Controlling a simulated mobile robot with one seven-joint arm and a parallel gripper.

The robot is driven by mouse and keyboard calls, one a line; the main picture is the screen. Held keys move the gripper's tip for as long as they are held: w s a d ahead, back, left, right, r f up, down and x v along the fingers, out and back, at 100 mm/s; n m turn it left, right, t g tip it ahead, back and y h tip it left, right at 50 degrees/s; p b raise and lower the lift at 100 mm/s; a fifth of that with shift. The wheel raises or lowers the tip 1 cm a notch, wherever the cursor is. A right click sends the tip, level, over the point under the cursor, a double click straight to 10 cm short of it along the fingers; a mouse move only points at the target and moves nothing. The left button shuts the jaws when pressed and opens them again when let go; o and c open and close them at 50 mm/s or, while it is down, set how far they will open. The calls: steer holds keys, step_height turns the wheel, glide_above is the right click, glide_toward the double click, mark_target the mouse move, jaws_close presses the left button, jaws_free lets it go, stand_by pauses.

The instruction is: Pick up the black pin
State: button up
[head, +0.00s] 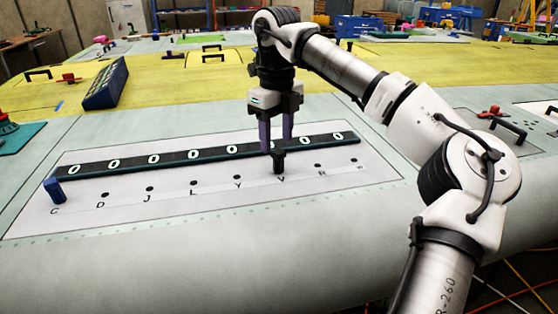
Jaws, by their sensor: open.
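The black pin (279,163) stands upright on the white lettered panel, at the spot behind the letter V. My gripper (277,146) points down just above and around the top of the pin, with its two fingers apart. From this one view I cannot tell whether the fingers touch the pin. A blue pin (54,190) stands at the left end of the panel, by the letter C.
A dark bar (120,163) with a row of white zeros runs behind the pin holes on the white panel (220,212). A dark blue block (106,84) sits on the yellow surface behind. Black handles (495,125) and red parts are at the right.

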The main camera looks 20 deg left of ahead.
mark_target(278, 151)
steer(key=shift+s+d+f+p, duration=0.1)
steer(key=shift+f+p, duration=0.35)
steer(key=shift+f, duration=1.05)
steer(key=shift+s+d+f+p, duration=0.1)
steer(key=shift+f+p, duration=0.35)
steer(key=shift+f, duration=1.05)
jaws_close()
